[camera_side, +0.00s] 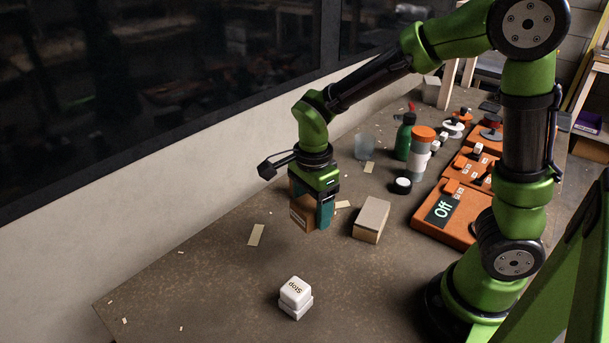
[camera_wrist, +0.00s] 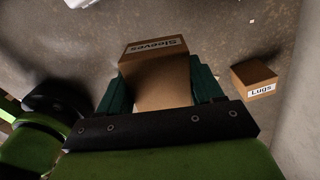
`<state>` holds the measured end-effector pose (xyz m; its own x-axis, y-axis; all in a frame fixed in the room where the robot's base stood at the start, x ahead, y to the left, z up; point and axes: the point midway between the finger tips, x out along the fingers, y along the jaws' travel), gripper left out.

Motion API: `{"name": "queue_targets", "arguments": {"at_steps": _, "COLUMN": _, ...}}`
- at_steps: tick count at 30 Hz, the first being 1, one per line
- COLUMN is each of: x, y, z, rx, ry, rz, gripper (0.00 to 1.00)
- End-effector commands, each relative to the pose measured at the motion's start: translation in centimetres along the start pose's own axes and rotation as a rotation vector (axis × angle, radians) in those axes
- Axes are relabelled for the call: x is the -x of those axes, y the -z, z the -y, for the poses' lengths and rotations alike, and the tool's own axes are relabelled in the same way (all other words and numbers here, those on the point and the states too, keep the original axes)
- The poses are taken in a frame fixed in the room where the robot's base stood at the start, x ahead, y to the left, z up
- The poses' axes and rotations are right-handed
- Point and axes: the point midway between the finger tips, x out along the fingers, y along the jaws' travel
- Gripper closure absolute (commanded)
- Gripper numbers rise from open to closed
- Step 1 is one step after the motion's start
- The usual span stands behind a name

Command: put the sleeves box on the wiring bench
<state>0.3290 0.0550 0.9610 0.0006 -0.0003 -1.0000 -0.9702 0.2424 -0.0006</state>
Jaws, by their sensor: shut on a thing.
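The sleeves box (camera_wrist: 155,70) is a brown cardboard box with a white "Sleeves" label, held between the green fingers of my gripper (camera_wrist: 160,88) in the wrist view. In the side view the box (camera_side: 303,212) hangs below my gripper (camera_side: 314,205), above the brown bench top (camera_side: 215,285). The gap under it is hard to judge. No label names this surface as the wiring bench. My gripper is shut on the box, and its fingers hide part of the box's sides.
A cardboard box (camera_side: 371,220) stands right of my gripper; the wrist view shows a "Lugs" box (camera_wrist: 254,79). A white "Stop" block (camera_side: 295,297) is in front. Bottles (camera_side: 421,150), a clear cup (camera_side: 364,146) and orange panels (camera_side: 450,215) stand behind and right. The front left is mostly clear.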

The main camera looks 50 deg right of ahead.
Motion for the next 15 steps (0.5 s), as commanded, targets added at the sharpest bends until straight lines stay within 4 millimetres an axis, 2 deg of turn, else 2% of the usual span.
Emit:
{"name": "queue_targets", "arguments": {"at_steps": 3, "x": -0.46, "y": -0.06, "z": -0.17, "rx": -0.233, "ry": -0.001, "rz": 0.000, "gripper": 0.66}}
{"name": "queue_targets", "arguments": {"at_steps": 7, "x": -0.69, "y": -0.05, "z": -0.09, "rx": -0.438, "ry": -0.001, "rz": 0.000, "gripper": 0.66}}
{"name": "queue_targets", "arguments": {"at_steps": 12, "x": -0.71, "y": -0.08, "z": 0.12, "rx": -0.593, "ry": 0.000, "rz": 0.000, "gripper": 0.66}}
{"name": "queue_targets", "arguments": {"at_steps": 15, "x": -0.70, "y": -0.08, "z": 0.14, "rx": -0.625, "ry": -0.001, "rz": 0.000, "gripper": 0.66}}
